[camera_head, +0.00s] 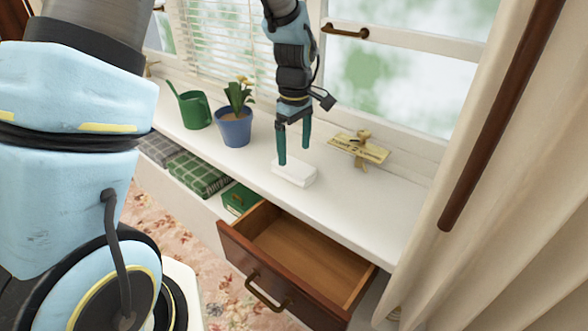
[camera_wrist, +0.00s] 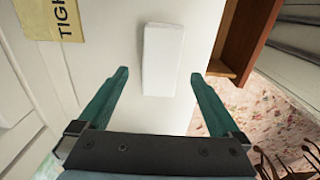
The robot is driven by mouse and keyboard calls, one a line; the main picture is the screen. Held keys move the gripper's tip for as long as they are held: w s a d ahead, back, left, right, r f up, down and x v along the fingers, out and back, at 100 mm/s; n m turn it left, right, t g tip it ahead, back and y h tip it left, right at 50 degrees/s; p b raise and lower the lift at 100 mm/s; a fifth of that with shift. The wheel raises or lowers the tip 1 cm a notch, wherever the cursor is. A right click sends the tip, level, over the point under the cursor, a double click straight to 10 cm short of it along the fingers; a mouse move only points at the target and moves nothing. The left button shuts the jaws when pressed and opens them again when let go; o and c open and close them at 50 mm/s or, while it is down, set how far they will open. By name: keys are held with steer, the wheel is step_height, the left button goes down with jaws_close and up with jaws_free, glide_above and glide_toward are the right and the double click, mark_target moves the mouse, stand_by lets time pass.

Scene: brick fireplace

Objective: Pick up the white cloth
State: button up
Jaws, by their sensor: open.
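The white cloth (camera_head: 294,173) is a folded, block-like white piece lying on the white window sill. In the wrist view the cloth (camera_wrist: 162,58) lies ahead of the fingertips, roughly centred between the two fingers. My gripper (camera_head: 293,155) is open and points down over the cloth in the head view. Its green fingers (camera_wrist: 158,73) stand apart with nothing between them in the wrist view. The head view does not show clearly whether a fingertip touches the cloth.
An open, empty wooden drawer (camera_head: 310,245) juts out below the sill. A blue flower pot (camera_head: 235,128) and a green watering can (camera_head: 194,110) stand left of the cloth. A lettered paper piece (camera_head: 358,148) lies right. A cream curtain (camera_head: 470,150) hangs at the right.

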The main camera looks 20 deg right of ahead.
mark_target(294, 165)
steer(key=shift+a+f+p, duration=0.15)
steer(key=shift+f+p, duration=0.75)
steer(key=shift+f, duration=2)
steer(key=shift+c, duration=0.4)
steer(key=c, duration=1.3)
step_height(294, 165, up, 10)
steer(key=shift+r+b, duration=0.1)
steer(key=shift+b, duration=0.9)
